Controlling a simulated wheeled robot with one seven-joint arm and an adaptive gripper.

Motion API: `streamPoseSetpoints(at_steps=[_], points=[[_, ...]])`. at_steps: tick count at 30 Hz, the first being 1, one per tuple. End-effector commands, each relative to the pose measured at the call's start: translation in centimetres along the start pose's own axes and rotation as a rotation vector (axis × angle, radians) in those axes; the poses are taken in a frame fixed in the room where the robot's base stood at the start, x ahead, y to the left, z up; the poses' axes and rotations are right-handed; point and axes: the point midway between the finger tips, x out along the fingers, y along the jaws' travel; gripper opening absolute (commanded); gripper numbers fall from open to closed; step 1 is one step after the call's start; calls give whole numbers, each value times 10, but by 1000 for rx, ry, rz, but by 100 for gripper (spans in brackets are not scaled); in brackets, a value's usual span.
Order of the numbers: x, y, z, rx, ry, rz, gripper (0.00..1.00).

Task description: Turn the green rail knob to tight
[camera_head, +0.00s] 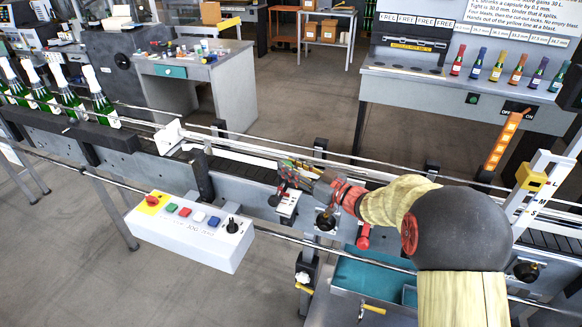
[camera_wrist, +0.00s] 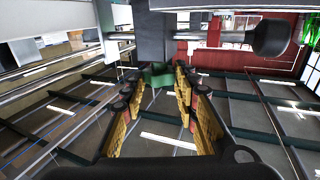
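The green rail knob (camera_wrist: 157,76) shows in the wrist view, just at the tips of my gripper (camera_wrist: 158,84). One finger stands on each side of it, and the knob nearly fills the gap between the tips. I cannot tell whether the fingers press on it. In the head view my gripper (camera_head: 286,176) reaches left to the near side of the conveyor, by a small white label plate (camera_head: 288,204). There the fingers largely hide the knob; only a bit of green shows among them. The knob's marked setting cannot be read.
A white control box (camera_head: 190,232) with coloured buttons stands at the front left. Green bottles (camera_head: 103,103) line the conveyor at the far left. Black knobs (camera_head: 325,220) and a red handle (camera_head: 363,238) sit close below my arm. A teal tray (camera_head: 372,274) lies under it.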

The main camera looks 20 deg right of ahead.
Motion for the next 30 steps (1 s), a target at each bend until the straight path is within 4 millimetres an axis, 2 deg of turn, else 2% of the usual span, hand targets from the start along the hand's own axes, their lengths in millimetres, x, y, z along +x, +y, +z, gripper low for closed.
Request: streamPoseSetpoints(at_steps=[12,20,30], points=[[0,0,0,0,0,0,4],[0,-1,-1,0,1,26,4],[1,-6,1,1,1,205,4]])
